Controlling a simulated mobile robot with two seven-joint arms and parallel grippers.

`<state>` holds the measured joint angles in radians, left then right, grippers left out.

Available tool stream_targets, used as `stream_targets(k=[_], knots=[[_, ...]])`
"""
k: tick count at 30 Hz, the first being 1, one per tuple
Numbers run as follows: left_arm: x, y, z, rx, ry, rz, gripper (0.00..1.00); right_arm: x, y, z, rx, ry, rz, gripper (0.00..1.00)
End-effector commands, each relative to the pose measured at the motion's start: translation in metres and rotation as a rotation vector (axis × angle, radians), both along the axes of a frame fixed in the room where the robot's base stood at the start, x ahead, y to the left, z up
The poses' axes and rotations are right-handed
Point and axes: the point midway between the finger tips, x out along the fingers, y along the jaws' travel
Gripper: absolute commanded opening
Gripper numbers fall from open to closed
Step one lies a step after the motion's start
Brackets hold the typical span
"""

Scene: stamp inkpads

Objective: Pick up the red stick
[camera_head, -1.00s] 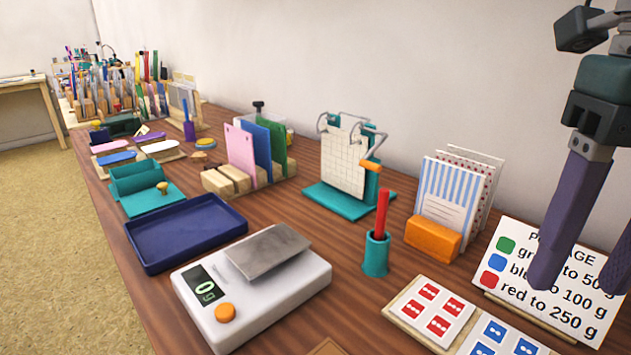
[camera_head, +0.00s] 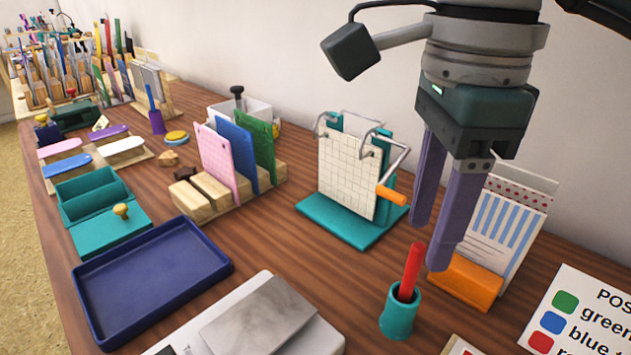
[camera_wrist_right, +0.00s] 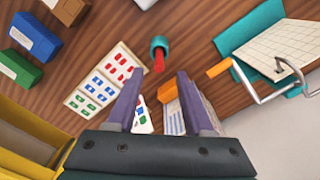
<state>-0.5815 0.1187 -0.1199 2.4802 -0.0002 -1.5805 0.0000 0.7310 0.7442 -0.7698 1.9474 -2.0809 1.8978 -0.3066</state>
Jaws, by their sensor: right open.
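The red stick (camera_head: 410,270) stands, leaning a little, in a small teal cup (camera_head: 398,315) on the wooden table. My right gripper (camera_head: 427,247) is open and empty, pointing down. In the head view its fingers show above and just right of the stick's top. In the right wrist view, the red stick (camera_wrist_right: 159,62) and the teal cup (camera_wrist_right: 158,45) show ahead of the two purple fingertips (camera_wrist_right: 159,78), near the middle between them. The fingers do not touch the stick. My left gripper is out of view.
A teal stand with a grid sheet (camera_head: 345,175) and an orange handle is left of the gripper. An orange holder with striped cards (camera_head: 465,283) stands close on the right. A scale (camera_head: 260,320) and a blue tray (camera_head: 150,290) are at left front.

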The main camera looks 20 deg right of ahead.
Motion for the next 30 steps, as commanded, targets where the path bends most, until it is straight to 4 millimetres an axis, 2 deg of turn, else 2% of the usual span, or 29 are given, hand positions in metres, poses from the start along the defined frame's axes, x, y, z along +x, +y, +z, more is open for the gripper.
stream_targets(k=[9, 18, 30], knots=[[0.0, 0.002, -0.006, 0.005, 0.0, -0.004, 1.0, -0.001, 0.007, -0.046, 0.0, 0.002, -0.001, 0.52], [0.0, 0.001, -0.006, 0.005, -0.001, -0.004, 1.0, -0.001, 0.007, -0.05, 0.0, 0.0, 0.0, 0.52], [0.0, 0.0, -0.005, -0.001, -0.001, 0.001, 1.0, -0.001, 0.007, -0.05, 0.0, 0.0, 0.0, 0.07]])
